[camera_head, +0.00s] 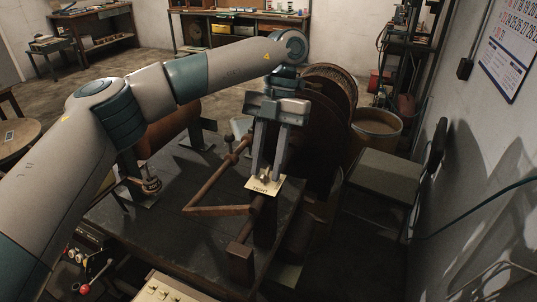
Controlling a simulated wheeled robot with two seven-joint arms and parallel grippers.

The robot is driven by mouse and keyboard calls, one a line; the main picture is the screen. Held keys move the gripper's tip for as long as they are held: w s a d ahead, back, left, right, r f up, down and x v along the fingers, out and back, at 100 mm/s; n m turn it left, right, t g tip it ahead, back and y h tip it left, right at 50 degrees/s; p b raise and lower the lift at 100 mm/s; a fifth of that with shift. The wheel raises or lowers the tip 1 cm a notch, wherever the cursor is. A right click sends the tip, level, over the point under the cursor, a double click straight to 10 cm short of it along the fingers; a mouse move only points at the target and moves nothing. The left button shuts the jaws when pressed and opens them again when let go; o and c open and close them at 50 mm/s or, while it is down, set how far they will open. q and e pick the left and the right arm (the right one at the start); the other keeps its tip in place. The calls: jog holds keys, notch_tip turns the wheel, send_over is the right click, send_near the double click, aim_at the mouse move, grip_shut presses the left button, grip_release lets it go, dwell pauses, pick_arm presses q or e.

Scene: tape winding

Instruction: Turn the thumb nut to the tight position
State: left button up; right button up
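My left gripper (269,171) points down over a small cream plate (262,185) with dark lettering that looks like "TIGHT". The plate sits by a wooden winding frame (215,209) near the right edge of the dark table. Something small and brass-coloured, likely the thumb nut (265,178), shows between the fingertips at the plate. The two fingers stand apart, with a gap visible between them. I cannot tell whether they touch the nut. My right gripper is not in view.
The dark table (190,245) fills the middle. A large brown reel (335,95) stands behind the gripper, with a round bin (376,128) and a grey-topped stand (388,175) to the right. A red-knobbed lever (86,288) is at the lower left.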

pick_arm(q)
jog(key=shift+r, duration=0.1)
jog(key=shift+v, duration=0.9)
jog(key=p+v, duration=0.5)
jog(key=v, duration=1)
jog(key=shift+w, duration=0.25)
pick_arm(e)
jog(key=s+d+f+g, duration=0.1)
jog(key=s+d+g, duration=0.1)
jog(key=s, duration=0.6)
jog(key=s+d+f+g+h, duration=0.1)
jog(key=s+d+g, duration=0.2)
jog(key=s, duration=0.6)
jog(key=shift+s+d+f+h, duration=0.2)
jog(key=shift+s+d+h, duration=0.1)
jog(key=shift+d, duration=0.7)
pick_arm(q)
jog(key=shift+r, duration=0.1)
